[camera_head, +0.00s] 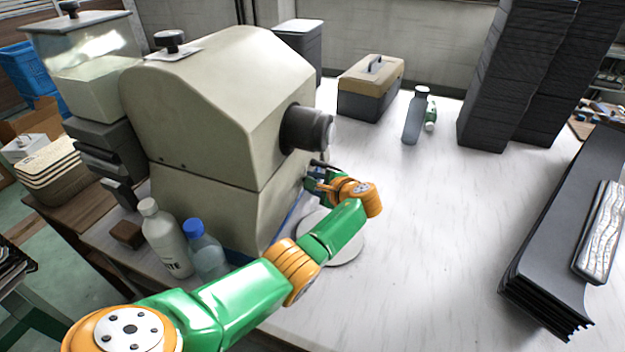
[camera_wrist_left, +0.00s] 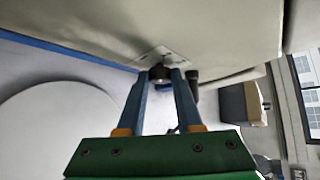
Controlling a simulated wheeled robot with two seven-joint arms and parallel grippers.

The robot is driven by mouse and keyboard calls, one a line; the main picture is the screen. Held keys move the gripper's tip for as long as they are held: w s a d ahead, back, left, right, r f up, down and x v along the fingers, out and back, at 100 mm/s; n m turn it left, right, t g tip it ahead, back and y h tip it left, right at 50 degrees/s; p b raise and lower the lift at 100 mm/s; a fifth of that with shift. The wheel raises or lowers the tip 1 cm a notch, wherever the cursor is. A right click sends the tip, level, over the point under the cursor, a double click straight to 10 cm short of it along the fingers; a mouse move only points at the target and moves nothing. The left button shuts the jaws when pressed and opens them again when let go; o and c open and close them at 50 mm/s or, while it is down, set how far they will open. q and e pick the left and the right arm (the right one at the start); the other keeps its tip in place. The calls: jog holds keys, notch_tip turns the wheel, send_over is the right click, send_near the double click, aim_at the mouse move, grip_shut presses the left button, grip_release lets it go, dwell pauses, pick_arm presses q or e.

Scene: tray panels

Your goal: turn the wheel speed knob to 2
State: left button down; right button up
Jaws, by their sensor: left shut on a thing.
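The beige machine (camera_head: 200,110) stands on the white table. In the left wrist view a small dark knob (camera_wrist_left: 160,73) sits on a light plate (camera_wrist_left: 158,55) on the machine's face. My left gripper (camera_wrist_left: 161,80) is shut on the knob, one finger on each side of it. In the head view my left gripper (camera_head: 318,178) is at the machine's front face, below the dark cylinder (camera_head: 307,129). The knob and any scale marks are hidden or too small to read there. My right gripper is not in view.
A white bottle (camera_head: 165,240) and a blue-capped bottle (camera_head: 204,250) stand left of my left arm. A round disc (camera_head: 345,250) lies below the gripper. A toolbox (camera_head: 370,88), a grey bottle (camera_head: 415,116) and black stacks stand farther off. The table's middle right is clear.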

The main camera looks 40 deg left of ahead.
pick_arm(q)
jog(key=shift+w+m+g+h+b, duration=0.1)
jog(key=shift+m+g+h+b, duration=0.35)
jog(key=shift+g+b, duration=0.25)
jog(key=c, duration=0.6)
grip_release()
jog(key=p+v, duration=0.2)
jog(key=v, duration=0.5)
